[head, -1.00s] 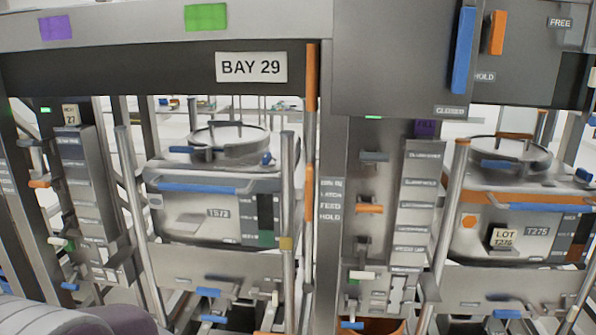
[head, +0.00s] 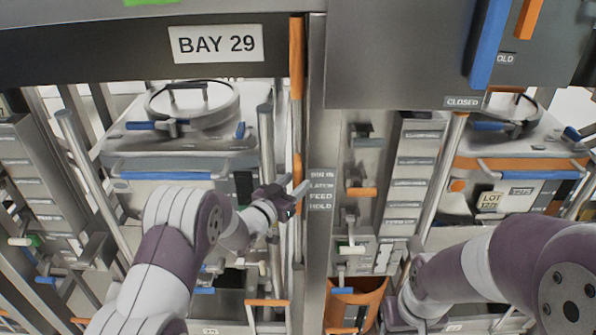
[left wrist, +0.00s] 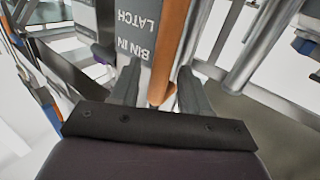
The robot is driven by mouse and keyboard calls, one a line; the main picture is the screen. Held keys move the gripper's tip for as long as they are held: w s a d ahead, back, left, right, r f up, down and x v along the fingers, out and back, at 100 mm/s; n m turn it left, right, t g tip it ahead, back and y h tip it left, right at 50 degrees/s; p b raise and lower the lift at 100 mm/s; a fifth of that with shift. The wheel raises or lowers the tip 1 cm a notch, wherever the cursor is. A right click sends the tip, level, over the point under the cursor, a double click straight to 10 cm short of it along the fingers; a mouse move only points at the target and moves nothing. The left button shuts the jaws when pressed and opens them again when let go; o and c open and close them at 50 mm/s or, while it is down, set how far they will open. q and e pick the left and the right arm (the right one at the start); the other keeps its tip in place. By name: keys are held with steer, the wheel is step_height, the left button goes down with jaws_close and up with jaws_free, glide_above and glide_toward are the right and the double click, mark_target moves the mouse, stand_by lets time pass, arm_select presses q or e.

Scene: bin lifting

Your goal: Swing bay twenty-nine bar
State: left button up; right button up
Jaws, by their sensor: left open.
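The orange vertical bar of bay 29 (head: 296,58) runs down the right post of the bay, to the right of the BAY 29 sign (head: 216,43). My left gripper (head: 293,188) is up at the lower part of this bar. In the left wrist view the orange bar (left wrist: 172,45) passes between the two open fingers of my left gripper (left wrist: 158,70), with a gap on the left side; contact cannot be told. My right arm reaches in from the right, and its gripper is not seen.
A lidded bin (head: 190,150) stands in bay 29 behind my left arm. Another bin with an orange band (head: 530,165) is at the right. An orange pouch (head: 352,300) hangs low in the middle.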

arm_select(q)
steer(key=shift+x, duration=0.9)
steer(key=shift+r, duration=0.1)
arm_select(e)
steer(key=shift+s+r, duration=0.15)
steer(key=shift+r, duration=0.4)
